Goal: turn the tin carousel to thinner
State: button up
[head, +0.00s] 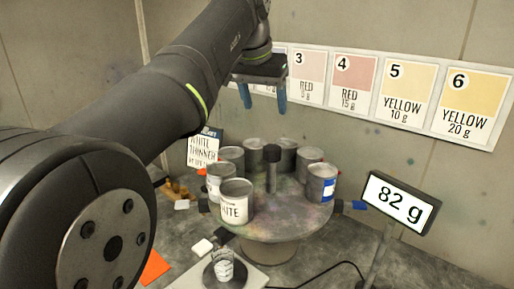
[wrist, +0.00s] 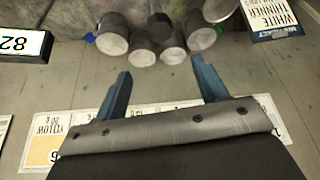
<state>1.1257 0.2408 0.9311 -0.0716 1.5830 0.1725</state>
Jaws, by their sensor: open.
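The tin carousel (head: 285,222) is a round, paint-stained turntable on a pedestal, with a black-topped post (head: 272,170) at its centre. Several grey tins stand around it. The front-left tin (head: 237,208) has a white label ending in "ITE"; the right tin (head: 322,185) has a blue-and-white label. No label reading thinner is legible on a tin. My gripper (head: 264,103) is open and empty, above and behind the carousel near the wall. In the wrist view its blue fingers (wrist: 165,80) are spread apart, with tin tops (wrist: 145,57) beyond them.
A card (head: 203,150) listing white and thinner stands behind left. A display (head: 398,203) reads 82 g at right. A glass (head: 222,268) stands on a scale in front. Blue (head: 352,205) and black (head: 203,205) tabs stick out beside the carousel. Numbered colour cards (head: 405,92) line the wall.

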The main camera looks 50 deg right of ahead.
aim_at(272, 148)
jog(key=x, duration=1.5)
jog(key=shift+f, duration=0.3)
jog(key=c, duration=1.4)
